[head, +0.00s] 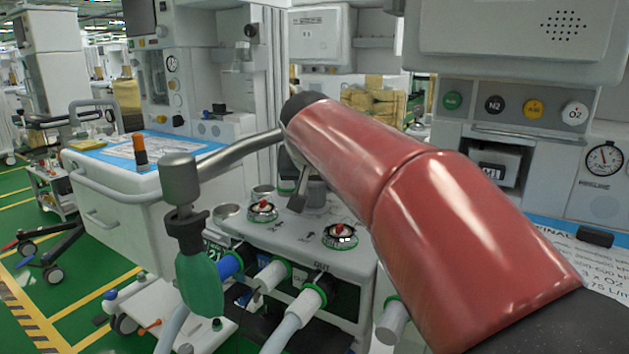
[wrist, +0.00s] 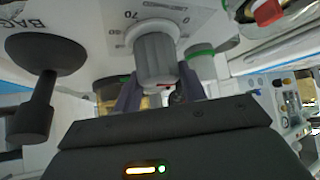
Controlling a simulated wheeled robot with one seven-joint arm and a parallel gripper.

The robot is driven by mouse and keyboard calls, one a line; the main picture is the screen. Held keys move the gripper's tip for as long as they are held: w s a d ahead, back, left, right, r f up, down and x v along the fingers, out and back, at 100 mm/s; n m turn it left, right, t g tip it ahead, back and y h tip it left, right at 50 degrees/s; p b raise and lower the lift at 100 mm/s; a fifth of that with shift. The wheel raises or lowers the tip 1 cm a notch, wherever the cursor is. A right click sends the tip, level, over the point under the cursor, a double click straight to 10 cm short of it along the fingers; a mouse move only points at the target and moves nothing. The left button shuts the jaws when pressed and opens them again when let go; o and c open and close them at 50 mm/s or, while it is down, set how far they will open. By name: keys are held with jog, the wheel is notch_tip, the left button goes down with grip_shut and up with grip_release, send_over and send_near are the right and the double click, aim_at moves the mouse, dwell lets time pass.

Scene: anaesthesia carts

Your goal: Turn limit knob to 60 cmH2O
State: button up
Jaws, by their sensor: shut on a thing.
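The limit knob (wrist: 157,57) is a grey ribbed cylinder on a white dial plate in the wrist view. My gripper (wrist: 156,84) has its dark fingers on both sides of the knob and is shut on it. Scale marks show around the knob's base, with a "70" readable above it; another number to its left is hard to read. The knob's pointer cannot be made out. In the head view my red arm (head: 365,150) covers most of the area above the cart's panel and hides my gripper.
A dark lever (wrist: 38,105) beside a "BAG" label stands left of the knob in the wrist view. Two red-centred valves (head: 341,236) (head: 262,211), hose ports and a green bag (head: 198,285) on a metal arm are close by in the head view.

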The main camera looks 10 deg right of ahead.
jog(key=shift+m+h, duration=0.5)
jog(key=o, duration=1)
